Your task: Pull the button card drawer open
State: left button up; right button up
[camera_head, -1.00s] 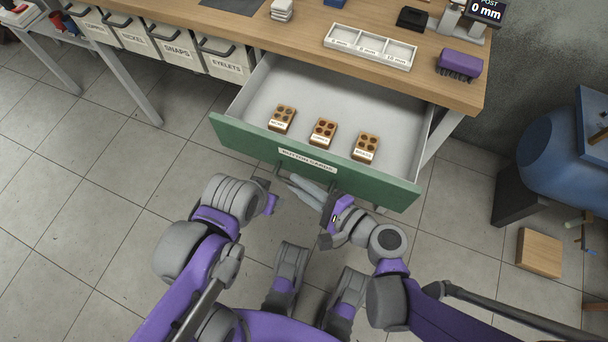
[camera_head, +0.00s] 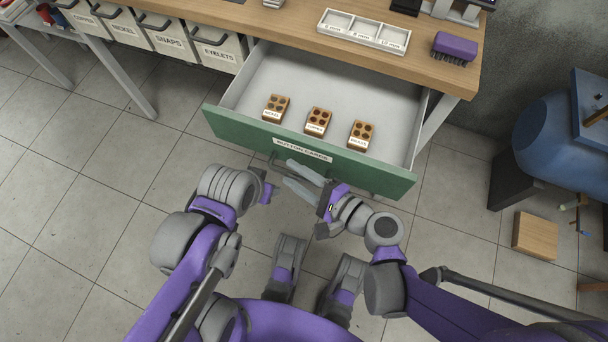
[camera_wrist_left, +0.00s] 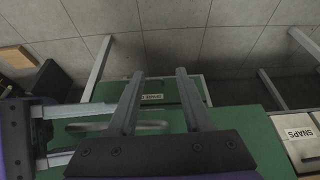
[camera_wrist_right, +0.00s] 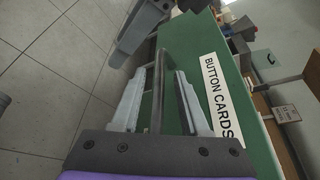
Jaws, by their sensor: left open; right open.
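The button card drawer stands open under the workbench. Its green front (camera_head: 232,130) bears a "BUTTON CARDS" label (camera_wrist_right: 218,95), and its grey bar handle (camera_head: 281,166) sits below the label. Three brown blocks with round hollows (camera_head: 318,121) lie inside. My right gripper (camera_head: 294,179) is at the handle, open. In the right wrist view the handle bar (camera_wrist_right: 157,90) passes between its spread fingers. My left gripper (camera_head: 270,188) is just left of the right one, in front of the drawer; its fingers show apart and empty in the left wrist view (camera_wrist_left: 155,88).
The wooden benchtop (camera_head: 290,28) holds a white divided tray (camera_head: 362,32) and a purple brush (camera_head: 456,47). Labelled bins (camera_head: 215,50) hang at the left. A blue rounded object (camera_head: 548,125) and a wooden block (camera_head: 535,236) are at the right. Floor left of the drawer is clear.

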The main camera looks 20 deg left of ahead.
jog(key=p+v, duration=0.1)
jog(key=v, duration=0.9)
jog(key=shift+s+d, duration=0.2)
jog(key=shift+d, duration=0.2)
